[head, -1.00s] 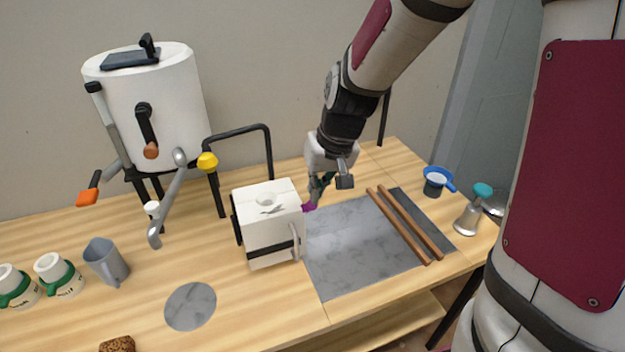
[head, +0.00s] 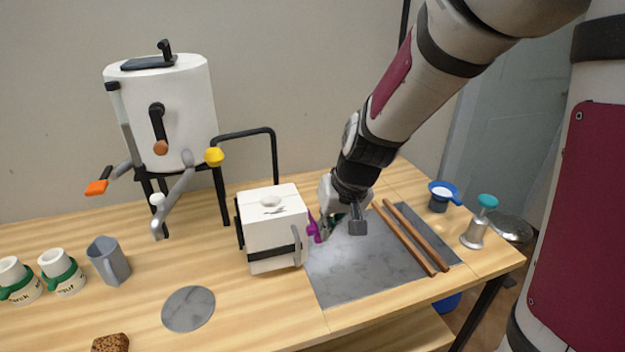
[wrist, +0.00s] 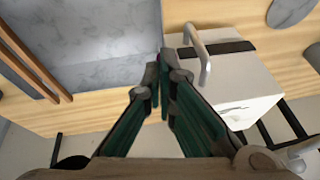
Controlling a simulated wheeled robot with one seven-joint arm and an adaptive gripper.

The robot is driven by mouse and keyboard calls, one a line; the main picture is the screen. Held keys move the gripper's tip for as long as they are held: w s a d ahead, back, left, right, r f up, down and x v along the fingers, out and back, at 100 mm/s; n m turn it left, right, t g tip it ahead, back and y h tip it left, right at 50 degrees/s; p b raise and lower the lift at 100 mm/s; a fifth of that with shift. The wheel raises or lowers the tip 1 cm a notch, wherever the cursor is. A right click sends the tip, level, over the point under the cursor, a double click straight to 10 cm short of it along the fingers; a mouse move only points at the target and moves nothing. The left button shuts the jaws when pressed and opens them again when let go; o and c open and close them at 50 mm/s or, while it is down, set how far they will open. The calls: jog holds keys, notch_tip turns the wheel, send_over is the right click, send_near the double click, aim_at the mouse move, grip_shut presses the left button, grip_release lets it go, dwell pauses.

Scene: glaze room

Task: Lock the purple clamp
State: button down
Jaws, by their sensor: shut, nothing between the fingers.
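The purple clamp (head: 314,228) shows as a small purple lever on the right side of the white box (head: 273,230), near its back right edge. In the wrist view only a speck of purple (wrist: 160,57) shows beyond my fingertips. My gripper (head: 325,236) is beside the clamp, just to its right, low over the grey slab. In the wrist view its green fingers (wrist: 163,68) are together and hold nothing. Whether the fingers touch the clamp cannot be told. The white box with its dark band and grey handle (wrist: 202,55) lies to the right in the wrist view.
A grey marbled slab (head: 350,275) lies right of the box, with two wooden rods (head: 412,240) on it. A white tank (head: 165,110) with levers stands at the back left. A blue cup (head: 440,196) and a teal-topped metal tool (head: 478,222) stand at the right.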

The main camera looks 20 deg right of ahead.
jog(key=shift+s+f, duration=0.1)
jog(key=shift+f, duration=0.2)
dwell(0.4)
jog(key=s+d+r+p, duration=0.1)
jog(key=s+r+p, duration=0.2)
jog(key=s+r, duration=0.6)
jog(key=shift+s+d, duration=0.15)
jog(key=shift+d, duration=0.2)
jog(key=shift+r, duration=0.15)
jog(key=s+a+r, duration=0.1)
jog(key=s+r, duration=0.2)
jog(key=s, duration=0.4)
jog(key=s+r+n+h, duration=0.1)
jog(key=s+r, duration=0.3)
jog(key=s, duration=0.4)
jog(key=shift+s+a, duration=0.3)
jog(key=shift+a, duration=0.05)
